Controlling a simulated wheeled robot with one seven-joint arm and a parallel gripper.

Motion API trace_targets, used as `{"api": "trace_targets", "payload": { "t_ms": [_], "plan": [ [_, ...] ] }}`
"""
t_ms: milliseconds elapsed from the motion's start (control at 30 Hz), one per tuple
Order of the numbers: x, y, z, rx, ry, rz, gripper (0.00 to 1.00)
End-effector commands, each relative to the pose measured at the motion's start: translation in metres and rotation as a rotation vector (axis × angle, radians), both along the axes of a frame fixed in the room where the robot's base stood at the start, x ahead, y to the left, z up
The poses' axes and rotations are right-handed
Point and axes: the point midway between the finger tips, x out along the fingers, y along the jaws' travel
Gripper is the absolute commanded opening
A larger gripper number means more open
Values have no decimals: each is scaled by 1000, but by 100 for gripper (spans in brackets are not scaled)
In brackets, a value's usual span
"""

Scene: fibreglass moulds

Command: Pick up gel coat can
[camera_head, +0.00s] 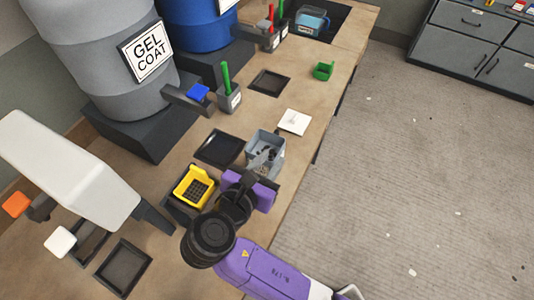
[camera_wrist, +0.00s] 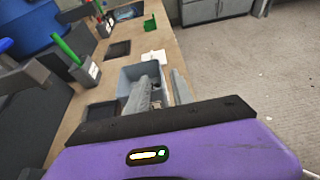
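A blue-grey, open-topped square container (camera_head: 263,137), which I take to be the gel coat can, stands on the bench near its right edge. It carries no label that I can read. My gripper (camera_head: 265,158) is right at its near side, and its fingers overlap the container in the picture. In the wrist view my gripper (camera_wrist: 163,80) has two grey fingers standing apart. The container (camera_wrist: 127,80) lies behind them, with the right finger near its right wall. I cannot tell whether the fingers touch it.
A grey drum (camera_head: 106,50) labelled GEL COAT stands at the back left with a spout. A yellow grid-bottomed bin (camera_head: 195,186) is left of my gripper. A black tray (camera_head: 219,149), a white tile (camera_head: 294,121) and a cup with a green-handled tool (camera_head: 229,100) are nearby.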

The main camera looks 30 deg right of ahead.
Motion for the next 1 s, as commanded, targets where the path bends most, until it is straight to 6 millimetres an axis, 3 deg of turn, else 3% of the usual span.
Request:
{"api": "trace_targets", "payload": {
  "t_ms": [300,633,667,800,1000],
  "plan": [
    [25,-36,-17,0,2,-3,28],
    [29,-41,-21,1,0,0,28],
    [29,-41,-21,1,0,0,26],
    [29,-41,-21,1,1,0,0],
    [29,-41,-21,1,1,0,0]
  ]
}}
